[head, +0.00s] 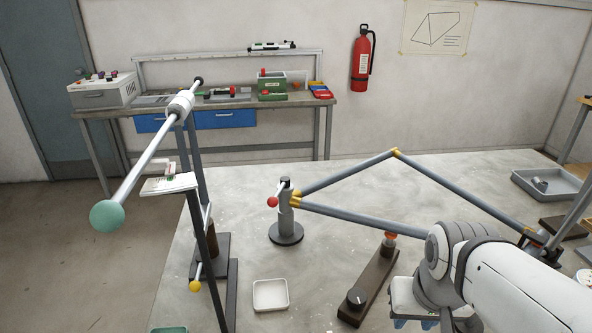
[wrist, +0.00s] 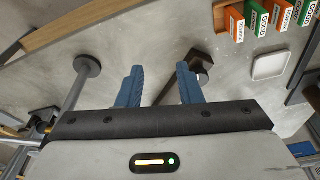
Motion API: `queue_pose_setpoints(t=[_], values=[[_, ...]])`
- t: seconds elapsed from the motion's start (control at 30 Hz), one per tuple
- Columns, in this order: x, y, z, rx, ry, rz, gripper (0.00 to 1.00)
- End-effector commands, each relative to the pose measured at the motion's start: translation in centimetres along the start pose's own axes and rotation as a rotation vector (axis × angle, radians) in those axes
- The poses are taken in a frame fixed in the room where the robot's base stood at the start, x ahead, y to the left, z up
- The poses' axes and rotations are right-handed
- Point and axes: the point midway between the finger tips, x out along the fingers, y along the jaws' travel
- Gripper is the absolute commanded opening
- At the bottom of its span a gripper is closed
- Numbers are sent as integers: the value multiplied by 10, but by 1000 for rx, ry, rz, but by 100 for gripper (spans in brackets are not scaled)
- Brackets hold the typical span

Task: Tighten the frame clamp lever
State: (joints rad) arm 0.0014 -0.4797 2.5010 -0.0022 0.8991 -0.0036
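A grey clamp post (head: 286,212) stands on a round dark base on the table and meets the ends of two frame tubes (head: 365,216). A short lever with a red ball (head: 272,202) sticks out to its left; it seems to be the frame clamp lever. My gripper (wrist: 159,84) has its two blue fingers apart with nothing between them. In the head view my gripper (head: 415,323) is at the bottom edge, right of and nearer than the post, well apart from the lever. The fingertips are partly cut off there. I cannot make out the lever in the wrist view.
A tall stand carries a long rod with a green ball (head: 107,215). A grey bin (head: 548,184) is far right.

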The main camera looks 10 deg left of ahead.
Motion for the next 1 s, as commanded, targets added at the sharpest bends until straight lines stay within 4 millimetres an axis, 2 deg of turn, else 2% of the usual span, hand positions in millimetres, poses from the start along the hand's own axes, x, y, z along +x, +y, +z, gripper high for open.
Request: queue_pose_setpoints(t=[0.17,0.27,0.37,0.5,0.57,0.7,0.8,0.9,1.0], values=[[-6,-4,-11,2,5,-1,33],[-17,-9,-36,15,18,-2,33],[-30,-26,-75,33,38,-7,33],[-46,-67,-136,62,77,-25,33],[-50,-88,-160,75,94,-36,33],[-56,-146,-210,105,128,-68,33],[-56,-187,-236,126,149,-95,33],[-55,-222,-253,143,164,-119,33],[-53,-248,-263,157,174,-138,33]])
